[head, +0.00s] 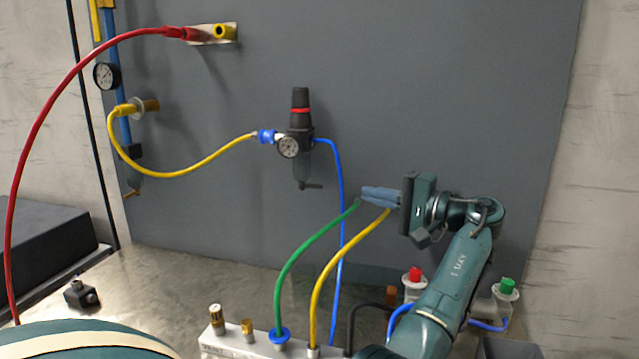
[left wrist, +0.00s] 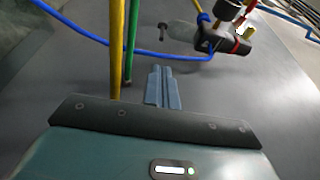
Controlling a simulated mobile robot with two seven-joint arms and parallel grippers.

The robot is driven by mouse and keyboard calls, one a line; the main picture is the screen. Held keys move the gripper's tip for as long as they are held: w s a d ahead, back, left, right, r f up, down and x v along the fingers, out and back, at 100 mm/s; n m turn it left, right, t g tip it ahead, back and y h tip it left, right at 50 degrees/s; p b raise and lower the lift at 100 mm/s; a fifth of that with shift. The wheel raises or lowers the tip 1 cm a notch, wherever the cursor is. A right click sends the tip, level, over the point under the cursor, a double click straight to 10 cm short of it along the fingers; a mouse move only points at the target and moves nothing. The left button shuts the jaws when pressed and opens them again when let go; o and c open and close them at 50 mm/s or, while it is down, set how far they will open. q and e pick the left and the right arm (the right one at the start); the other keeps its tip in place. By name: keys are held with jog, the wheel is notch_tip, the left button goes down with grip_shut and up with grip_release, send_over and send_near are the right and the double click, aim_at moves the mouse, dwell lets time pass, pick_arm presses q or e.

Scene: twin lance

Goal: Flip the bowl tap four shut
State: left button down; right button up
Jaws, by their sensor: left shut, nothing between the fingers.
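My left gripper (head: 378,197) is in front of the grey panel, right of and slightly below the dark regulator (head: 301,125). Its blue-grey fingers are together, empty, pointing left; they also show in the left wrist view (left wrist: 162,88). A small dark tap (head: 312,186) sticks out to the right under the regulator's bowl (head: 301,160). In the left wrist view a small dark tap (left wrist: 162,31) shows beyond the fingertips, apart from them, beside the bowl (left wrist: 182,31). I cannot read a number on it. My right gripper is not in view.
A green hose (head: 290,255) and a yellow hose (head: 325,270) rise from the bench manifold (head: 258,343) close to my fingers. A blue hose (head: 341,200) hangs right of the bowl.

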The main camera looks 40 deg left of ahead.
aim_at(311, 186)
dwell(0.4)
pick_arm(q)
jog(key=s+a+p, duration=0.1)
jog(key=a+p, duration=0.1)
jog(key=a, duration=0.8)
jog(key=shift+s, duration=0.3)
